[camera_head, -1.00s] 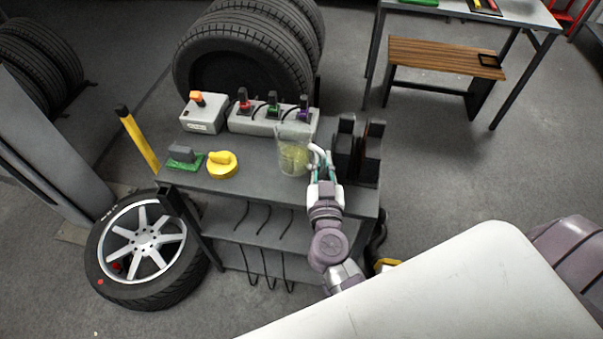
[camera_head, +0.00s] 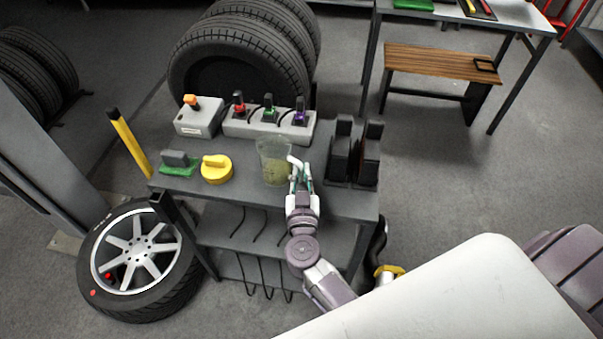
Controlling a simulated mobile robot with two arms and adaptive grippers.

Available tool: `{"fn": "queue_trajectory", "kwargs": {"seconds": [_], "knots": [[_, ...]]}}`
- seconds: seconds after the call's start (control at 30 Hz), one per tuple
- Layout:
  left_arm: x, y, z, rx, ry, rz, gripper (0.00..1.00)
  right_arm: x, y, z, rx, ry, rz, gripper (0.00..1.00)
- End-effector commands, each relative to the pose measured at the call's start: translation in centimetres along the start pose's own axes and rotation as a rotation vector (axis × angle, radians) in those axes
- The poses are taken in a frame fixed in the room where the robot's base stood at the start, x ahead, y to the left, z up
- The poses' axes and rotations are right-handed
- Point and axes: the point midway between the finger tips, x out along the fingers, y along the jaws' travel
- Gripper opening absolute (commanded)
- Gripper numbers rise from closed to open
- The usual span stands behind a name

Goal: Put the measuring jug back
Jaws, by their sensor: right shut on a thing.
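The measuring jug (camera_head: 272,163) is clear with a yellowish-green tint and looks upright at the front middle of the grey trolley top (camera_head: 235,200). I cannot tell whether its base touches the top. My right gripper (camera_head: 299,173) is at the jug's right side, shut on it where the handle would be. The fingers hide the handle.
A yellow knob-like piece (camera_head: 216,169) and a green-based grey block (camera_head: 178,162) sit left of the jug. Behind are a grey box (camera_head: 197,118) and a rack with coloured plugs (camera_head: 268,127). Black upright holders (camera_head: 341,150) stand close on the right.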

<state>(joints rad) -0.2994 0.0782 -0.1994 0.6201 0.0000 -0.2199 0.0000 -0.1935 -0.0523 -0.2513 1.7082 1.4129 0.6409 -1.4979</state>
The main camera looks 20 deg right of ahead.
Motion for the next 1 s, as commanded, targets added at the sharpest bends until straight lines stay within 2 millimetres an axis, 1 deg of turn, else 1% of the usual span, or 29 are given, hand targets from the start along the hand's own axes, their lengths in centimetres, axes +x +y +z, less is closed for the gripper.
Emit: {"fn": "queue_trajectory", "kwargs": {"seconds": [0.07, 0.1, 0.23, 0.27, 0.5, 0.6, 0.67, 0.77, 1.0], "knots": [[0.1, 0.0, 0.1, 0.0, -0.001, 0.0, 0.0, 0.0, 0.0, 0.2, 0.0, 0.0, 0.0, 0.0], [0.1, 0.0, 0.1, 0.0, -0.001, 0.0, 0.0, 0.0, 0.0, 0.3, -0.001, -0.001, 0.0, 0.13], [0.0, 0.0, 0.1, 0.001, -0.002, 0.0, 0.0, 0.0, 0.0, 0.3, 0.0, -0.001, 0.0, 0.35], [0.0, 0.0, 0.1, 0.001, -0.002, 0.0, 0.0, 0.0, 0.0, 0.3, 0.0, -0.001, 0.0, 0.37], [0.0, 0.0, 0.1, 0.001, -0.002, 0.0, 0.0, 0.0, 0.0, 0.2, 0.0, -0.001, 0.0, 0.37], [-0.1, 0.0, 0.1, 0.001, -0.002, 0.0, 0.0, 0.0, 0.0, -0.2, 0.001, 0.0, 0.0, 0.37], [0.1, 0.0, 0.2, 0.002, -0.002, 0.0, 0.0, -0.7, 0.0, 0.1, 0.001, -0.003, -0.001, 0.37], [0.2, 0.0, 0.2, 0.002, -0.002, 0.0, 0.0, -2.3, 0.0, 0.2, 0.0, -0.004, -0.002, 0.37], [0.8, -0.1, 0.2, 0.002, -0.002, -0.001, 0.0, -7.6, 0.0, 0.3, -0.001, -0.005, -0.001, 0.37]]}}
